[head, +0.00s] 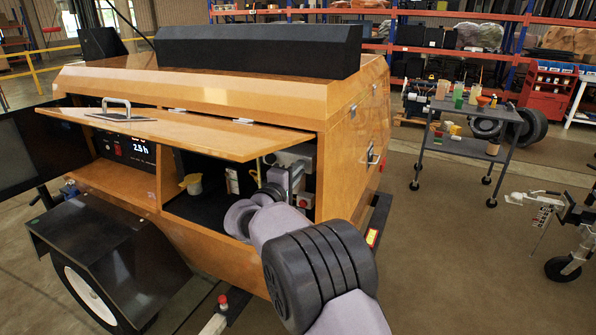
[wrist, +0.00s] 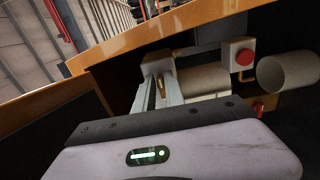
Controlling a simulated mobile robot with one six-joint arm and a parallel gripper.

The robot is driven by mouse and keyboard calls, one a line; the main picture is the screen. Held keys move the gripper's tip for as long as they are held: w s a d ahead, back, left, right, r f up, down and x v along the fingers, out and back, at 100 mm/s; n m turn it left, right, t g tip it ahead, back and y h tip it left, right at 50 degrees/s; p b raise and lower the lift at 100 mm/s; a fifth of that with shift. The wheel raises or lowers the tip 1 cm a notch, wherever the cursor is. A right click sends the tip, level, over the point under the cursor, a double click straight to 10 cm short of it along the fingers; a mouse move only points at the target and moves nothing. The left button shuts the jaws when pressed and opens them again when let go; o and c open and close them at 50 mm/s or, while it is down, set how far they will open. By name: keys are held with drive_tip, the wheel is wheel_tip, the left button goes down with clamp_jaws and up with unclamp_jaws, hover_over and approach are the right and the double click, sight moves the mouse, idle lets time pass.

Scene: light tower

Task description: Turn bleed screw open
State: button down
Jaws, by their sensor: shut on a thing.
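My gripper (wrist: 162,84) reaches into the open side compartment of the orange light tower (head: 200,90). In the wrist view its pale fingers are closed together around a small brass-coloured piece (wrist: 162,88), which looks like the bleed screw. The fingers hide most of it, so its turned position cannot be told. In the head view my gripper (head: 290,172) is beside grey fittings at the right end of the compartment, and the screw cannot be made out there.
Close to the fingers are a pale cylinder (wrist: 204,80) and a white box with a red button (wrist: 243,57). Another pale cylinder (wrist: 288,72) is to the right. The raised orange door (head: 190,130) hangs above my arm. A yellowish cup (head: 191,184) is inside the compartment, left.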

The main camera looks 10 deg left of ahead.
idle(0.3)
drive_tip(key=c, duration=1.5)
unclamp_jaws()
drive_tip(key=p+v, duration=0.4)
drive_tip(key=v, duration=1.3)
drive_tip(key=shift+s+a, duration=0.1)
drive_tip(key=shift+s, duration=0.1)
